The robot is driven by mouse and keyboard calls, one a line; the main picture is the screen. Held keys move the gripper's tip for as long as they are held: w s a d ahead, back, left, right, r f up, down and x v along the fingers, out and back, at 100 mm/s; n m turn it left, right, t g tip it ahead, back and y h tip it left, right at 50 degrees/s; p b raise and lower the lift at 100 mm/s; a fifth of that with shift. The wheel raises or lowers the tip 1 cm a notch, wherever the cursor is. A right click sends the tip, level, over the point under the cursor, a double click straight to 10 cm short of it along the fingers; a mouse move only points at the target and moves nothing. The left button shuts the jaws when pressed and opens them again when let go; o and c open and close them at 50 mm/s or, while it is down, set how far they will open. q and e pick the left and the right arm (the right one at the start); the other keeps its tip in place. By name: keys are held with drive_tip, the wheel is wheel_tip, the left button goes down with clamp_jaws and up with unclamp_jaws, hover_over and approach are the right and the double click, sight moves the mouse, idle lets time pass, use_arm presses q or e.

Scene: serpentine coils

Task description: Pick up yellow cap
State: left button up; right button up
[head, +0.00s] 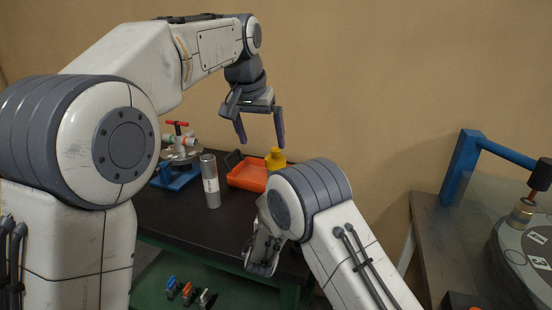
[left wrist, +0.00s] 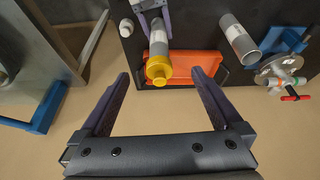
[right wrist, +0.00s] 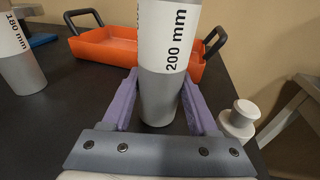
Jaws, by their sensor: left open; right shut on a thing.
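The yellow cap (head: 275,158) sits on top of a grey and white cylinder; it also shows in the left wrist view (left wrist: 158,73). My left gripper (head: 261,142) is open and empty, above the cap and pointing down. In the left wrist view the cap appears between its fingertips, apart from both. My right gripper (right wrist: 160,92) is shut on the cylinder marked 200 mm (right wrist: 168,55), which stands upright. The cap is outside the right wrist view. In the head view my right arm hides the right gripper and most of this cylinder.
An orange tray (head: 247,175) with dark handles lies behind the held cylinder. A second cylinder (head: 210,181), marked 180 mm, stands to the left. A valve fixture (head: 181,150) on a blue base is at the table's left. A white knobbed piece (right wrist: 240,120) stands near my right gripper.

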sight(275, 149)
use_arm(q)
drive_tip(key=w+d+r+n+y, duration=0.1)
drive_tip(key=w+d+r+n, duration=0.1)
drive_tip(key=w+d, duration=0.1)
drive_tip(key=shift+n, duration=0.3)
drive_tip(key=x, duration=1.1)
drive_tip(key=shift+w+a+f, duration=0.2)
drive_tip(key=shift+w, duration=0.1)
drive_tip(key=c, duration=1.3)
drive_tip(key=shift+r, duration=1.7)
drive_tip(key=shift+s+r, duration=0.15)
drive_tip(key=shift+s, duration=0.05)
drive_tip(key=s+a, duration=0.2)
drive_tip(key=s, duration=0.3)
drive_tip(key=s+a, duration=0.1)
drive_tip(key=s, duration=0.5)
drive_tip(key=s+a, duration=0.2)
drive_tip(key=s, duration=0.3)
drive_tip(key=shift+s+a, duration=0.3)
drive_tip(key=shift+s, duration=0.1)
